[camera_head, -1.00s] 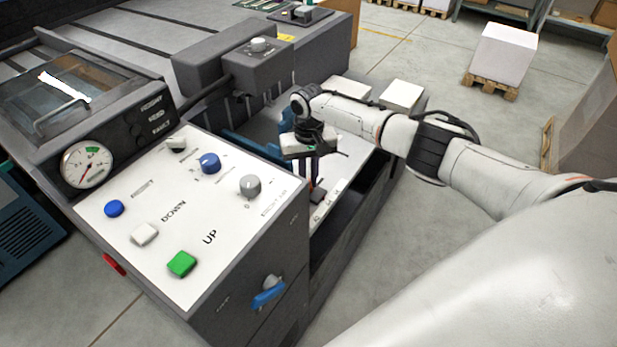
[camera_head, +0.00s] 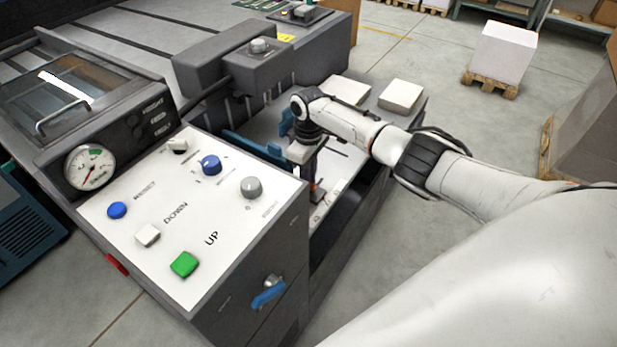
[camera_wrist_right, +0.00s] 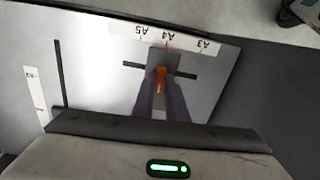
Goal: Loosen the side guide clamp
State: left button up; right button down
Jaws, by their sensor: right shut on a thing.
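The side guide clamp shows in the right wrist view as a small orange lever (camera_wrist_right: 160,80) on a dark grey block (camera_wrist_right: 164,57). The block sits across a dark slot in the pale feed table (camera_wrist_right: 95,60), near the A4 mark of a printed scale (camera_wrist_right: 168,36). My right gripper (camera_wrist_right: 161,90) points down at the table with its dark fingers closed around the orange lever. In the head view the right gripper (camera_head: 315,188) reaches down beyond the control panel, and its fingertips and the lever are small there. My left gripper is not in view.
The white control panel (camera_head: 190,225) with knobs and buttons stands left of the right gripper. Blue guides (camera_head: 250,147) stand behind the gripper.

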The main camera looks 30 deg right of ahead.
jog(key=n, duration=0.4)
jog(key=shift+n, duration=2.1)
jog(key=shift+w+a, duration=0.1)
jog(key=c, duration=1.8)
grip_release()
jog(key=shift+o, duration=0.2)
jog(key=shift+r, duration=0.15)
notch_tip(320, 180, up, 10)
jog(key=p, duration=0.1)
